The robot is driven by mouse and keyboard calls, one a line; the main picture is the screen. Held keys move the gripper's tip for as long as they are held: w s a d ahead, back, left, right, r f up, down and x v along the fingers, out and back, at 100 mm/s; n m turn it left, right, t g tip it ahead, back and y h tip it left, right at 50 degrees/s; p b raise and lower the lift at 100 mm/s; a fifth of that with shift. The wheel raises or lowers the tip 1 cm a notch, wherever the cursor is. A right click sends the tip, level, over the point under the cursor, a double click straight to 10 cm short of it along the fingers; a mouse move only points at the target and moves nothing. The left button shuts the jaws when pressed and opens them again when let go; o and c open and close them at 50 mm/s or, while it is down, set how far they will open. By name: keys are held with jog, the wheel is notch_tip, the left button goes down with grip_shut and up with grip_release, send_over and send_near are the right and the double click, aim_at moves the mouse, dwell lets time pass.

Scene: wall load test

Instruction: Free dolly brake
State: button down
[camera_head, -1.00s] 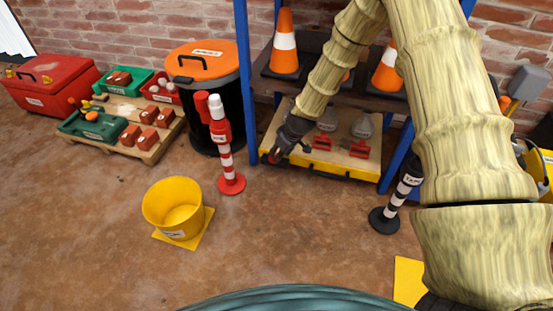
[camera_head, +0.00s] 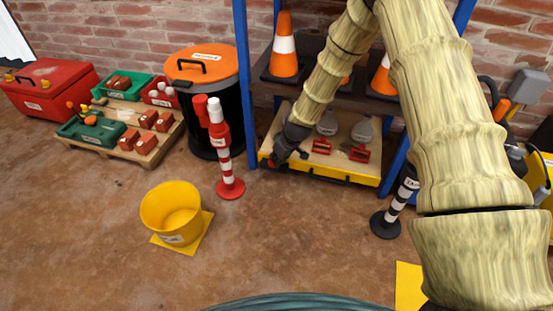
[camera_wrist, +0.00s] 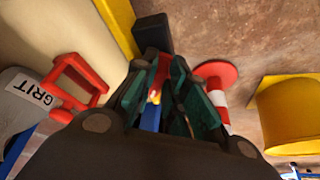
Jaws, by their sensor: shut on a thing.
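The dolly (camera_head: 336,174) is a low flat platform with a yellow front edge, standing under the blue-post rack. Its yellow edge (camera_wrist: 118,22) also shows in the wrist view. My gripper (camera_head: 280,160) is at the dolly's front left corner. In the wrist view, my gripper (camera_wrist: 165,98) has its green-lined fingers closed around a small red lever-like piece (camera_wrist: 161,68) with a yellow tip. A black block (camera_wrist: 153,33) lies just beyond the fingertips beside the yellow edge. I take the red piece for the brake; its lower part is hidden between the fingers.
Grey weights (camera_head: 364,130) and red holders (camera_head: 358,154) sit on the dolly. A red-and-white post (camera_head: 225,163) stands left of it, a black-and-white post (camera_head: 394,212) right. A yellow bucket (camera_head: 171,208) stands in front, left. The floor before the dolly is clear.

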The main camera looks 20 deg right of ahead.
jog(key=shift+a+r+p, duration=0.2)
jog(key=shift+p, duration=0.55)
jog(key=m+p, duration=0.1)
jog(key=p, duration=0.2)
jog(key=shift+s+a+r+m+h, duration=0.1)
jog(key=shift+a+r+m+h, duration=0.1)
jog(key=shift+m+h, duration=0.15)
jog(key=m+p, duration=0.2)
jog(key=p, duration=0.1)
jog(key=m+h+p, duration=0.1)
jog(key=m+p, duration=0.1)
jog(key=p, duration=0.2)
jog(key=shift+a+h, duration=0.25)
jog(key=shift+a, duration=0.1)
jog(key=m+p, duration=0.1)
jog(key=m+h+p, duration=0.1)
jog(key=m+p, duration=0.1)
jog(key=shift+a+f+p, duration=0.15)
jog(key=shift+a+p, duration=0.1)
jog(key=shift+p, duration=0.05)
jog(key=shift+w+a+f+m+h+p, duration=0.15)
jog(key=shift+m+h+p, duration=0.1)
jog(key=shift+m+p, duration=0.35)
jog(key=shift+w+a+m+h+p, duration=0.1)
jog(key=shift+m+h+p, duration=0.15)
jog(key=shift+m, duration=0.5)
jog(key=shift+a+m, duration=0.1)
jog(key=shift+m, duration=0.2)
